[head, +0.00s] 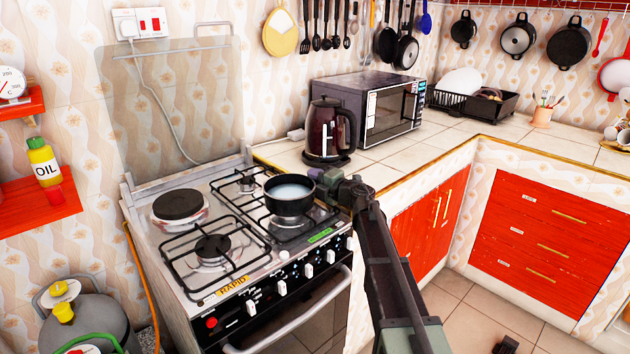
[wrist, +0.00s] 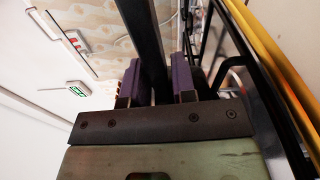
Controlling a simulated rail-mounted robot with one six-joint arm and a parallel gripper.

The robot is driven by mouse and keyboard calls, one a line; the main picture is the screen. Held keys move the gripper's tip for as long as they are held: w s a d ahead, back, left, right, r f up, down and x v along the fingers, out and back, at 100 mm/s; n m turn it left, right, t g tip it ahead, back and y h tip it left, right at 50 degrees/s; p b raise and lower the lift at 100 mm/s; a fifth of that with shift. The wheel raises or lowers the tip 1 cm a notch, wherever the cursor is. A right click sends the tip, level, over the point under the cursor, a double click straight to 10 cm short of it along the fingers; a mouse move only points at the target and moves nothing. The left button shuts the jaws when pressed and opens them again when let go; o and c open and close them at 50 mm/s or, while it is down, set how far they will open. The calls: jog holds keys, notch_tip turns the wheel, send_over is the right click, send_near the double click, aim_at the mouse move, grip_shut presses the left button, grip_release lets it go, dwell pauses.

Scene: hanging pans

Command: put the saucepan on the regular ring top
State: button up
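The saucepan (head: 290,203) is dark with a pale inside, upright over the front right ring of the stove (head: 190,300). I cannot tell whether its base touches the grate. My gripper (head: 338,190) is at the pan's right side, on its handle. In the wrist view, the dark handle (wrist: 143,45) passes between the two purple fingers of my gripper (wrist: 160,82). A green label (head: 320,235) in front of this ring is too small to read. The front left ring (head: 212,248) has a yellow label reading RAPID.
A dark round plate (head: 180,204) fills the back left of the stove; the back right ring (head: 248,184) is bare. A kettle (head: 325,130) and microwave (head: 378,105) stand on the counter behind. A raised glass lid (head: 172,100) is behind the stove.

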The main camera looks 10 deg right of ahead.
jog(key=shift+o, duration=1.3)
jog(key=shift+r+p, duration=0.3)
jog(key=shift+r, duration=0.05)
jog(key=v, duration=1.2)
jog(key=shift+f, duration=0.1)
